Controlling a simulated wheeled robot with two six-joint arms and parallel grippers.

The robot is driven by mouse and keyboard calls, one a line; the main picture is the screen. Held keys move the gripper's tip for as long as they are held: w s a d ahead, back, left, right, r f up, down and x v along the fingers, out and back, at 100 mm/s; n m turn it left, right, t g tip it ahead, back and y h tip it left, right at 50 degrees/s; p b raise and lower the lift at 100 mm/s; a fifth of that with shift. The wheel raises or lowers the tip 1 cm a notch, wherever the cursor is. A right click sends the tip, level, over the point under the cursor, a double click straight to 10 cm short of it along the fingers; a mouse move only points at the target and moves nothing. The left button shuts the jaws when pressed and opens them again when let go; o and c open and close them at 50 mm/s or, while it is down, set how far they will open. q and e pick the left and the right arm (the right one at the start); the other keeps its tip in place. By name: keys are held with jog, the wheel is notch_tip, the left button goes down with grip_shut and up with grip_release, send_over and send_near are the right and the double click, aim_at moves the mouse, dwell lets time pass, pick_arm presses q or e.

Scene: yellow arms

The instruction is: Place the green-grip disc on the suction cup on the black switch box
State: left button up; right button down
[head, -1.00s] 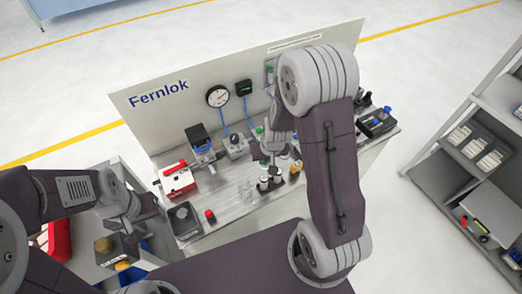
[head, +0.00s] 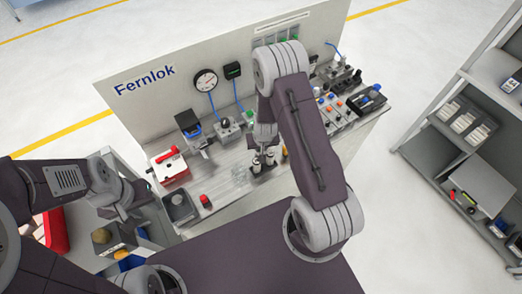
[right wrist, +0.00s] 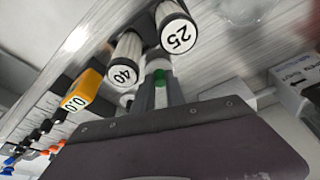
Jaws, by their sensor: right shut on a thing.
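A small green part (right wrist: 158,76), which looks like the grip of the disc, is between the fingers of my right gripper (right wrist: 160,88). The disc's face is hidden. My right gripper (head: 264,138) is shut on it, beside two bottles with white caps marked 25 (right wrist: 177,37) and 40 (right wrist: 122,74). I cannot tell which is the switch box or make out a suction cup. My left gripper (head: 122,208) hangs left of the bench; its jaws are unclear.
The bench (head: 220,205) has a back panel (head: 140,110) with a gauge (head: 205,80) and a small black display (head: 233,71). Shelves (head: 470,150) stand at right.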

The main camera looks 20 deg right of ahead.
jog(key=shift+w+f, duration=0.1)
jog(key=shift+f, duration=0.55)
jog(key=shift+f, duration=0.15)
jog(key=c, duration=1.4)
grip_release()
jog(key=shift+o, duration=0.2)
